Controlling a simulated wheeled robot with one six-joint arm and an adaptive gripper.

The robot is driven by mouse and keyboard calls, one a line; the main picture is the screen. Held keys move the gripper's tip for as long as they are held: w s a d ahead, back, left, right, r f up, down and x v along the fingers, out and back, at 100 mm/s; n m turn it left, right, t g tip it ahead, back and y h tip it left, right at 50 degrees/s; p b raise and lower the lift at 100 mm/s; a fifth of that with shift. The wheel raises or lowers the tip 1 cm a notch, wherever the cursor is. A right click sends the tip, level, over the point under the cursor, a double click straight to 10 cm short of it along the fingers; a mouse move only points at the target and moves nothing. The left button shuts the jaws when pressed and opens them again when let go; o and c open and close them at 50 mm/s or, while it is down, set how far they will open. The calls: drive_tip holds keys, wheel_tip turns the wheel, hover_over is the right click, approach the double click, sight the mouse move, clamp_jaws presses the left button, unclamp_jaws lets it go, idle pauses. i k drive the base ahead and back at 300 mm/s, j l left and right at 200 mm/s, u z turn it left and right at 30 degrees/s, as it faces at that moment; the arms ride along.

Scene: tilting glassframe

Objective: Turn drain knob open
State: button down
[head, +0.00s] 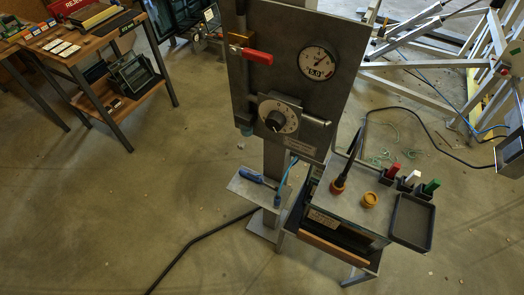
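A grey upright panel (295,55) stands on a post in the middle of the head view. A black round knob (275,120) sits on a white dial plate (290,113) low on the panel. The plate has marks around its edge, too small to read surely, so I cannot tell the knob's setting. No drain label is readable on it. A yellow round cap or knob (370,199) is on top of the grey box to the lower right. My gripper is not in view.
The panel also bears a red lever (257,56) and a round gauge (317,63) reading about 5.0. A small shelf (255,190) holds a blue-handled tool. Red, white and green items stand by a black tray (411,222). A workbench (85,45) is at left. The floor at lower left is mostly open, crossed by a cable (190,243).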

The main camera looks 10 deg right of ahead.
sight(241, 145)
drive_tip(key=l+u, duration=0.15)
drive_tip(key=u, duration=0.2)
drive_tip(key=i+l+u, duration=0.15)
drive_tip(key=u, duration=0.2)
drive_tip(key=l+u, duration=0.15)
drive_tip(key=u, duration=0.2)
